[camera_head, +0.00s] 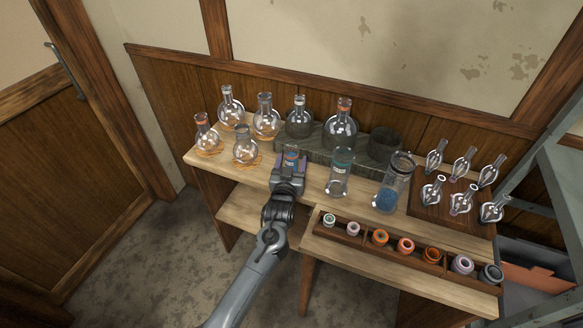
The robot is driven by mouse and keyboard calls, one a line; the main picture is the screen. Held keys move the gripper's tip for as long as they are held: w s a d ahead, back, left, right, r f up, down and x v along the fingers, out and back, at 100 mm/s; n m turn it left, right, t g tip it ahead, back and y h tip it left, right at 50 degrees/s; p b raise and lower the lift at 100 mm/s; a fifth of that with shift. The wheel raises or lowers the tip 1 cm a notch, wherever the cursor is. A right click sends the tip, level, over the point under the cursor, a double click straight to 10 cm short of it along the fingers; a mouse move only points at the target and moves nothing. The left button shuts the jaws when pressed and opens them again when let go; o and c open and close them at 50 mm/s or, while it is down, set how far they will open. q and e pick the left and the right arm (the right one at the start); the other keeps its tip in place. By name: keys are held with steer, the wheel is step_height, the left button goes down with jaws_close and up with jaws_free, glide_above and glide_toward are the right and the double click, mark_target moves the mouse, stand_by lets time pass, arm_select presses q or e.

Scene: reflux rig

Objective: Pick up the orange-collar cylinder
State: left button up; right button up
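My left gripper (291,157) reaches over the table from the front, its two fingers on either side of a small glass cylinder with an orange-red band and some blue (291,154). I take this for the orange-collar cylinder; the gripper hides much of it. I cannot tell whether the fingers press on it or only stand around it. My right gripper is not in view.
Several round flasks (266,122) stand at the back and left. A dark ring-shaped holder (384,143) sits behind the cylinders. A wooden rack of coloured collars (380,243) runs along the front right. Several pointed glass pieces (461,202) stand on a brown board at right.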

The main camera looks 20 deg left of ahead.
arm_select(q)
steer(key=c, duration=1)
steer(key=shift+r, duration=0.2)
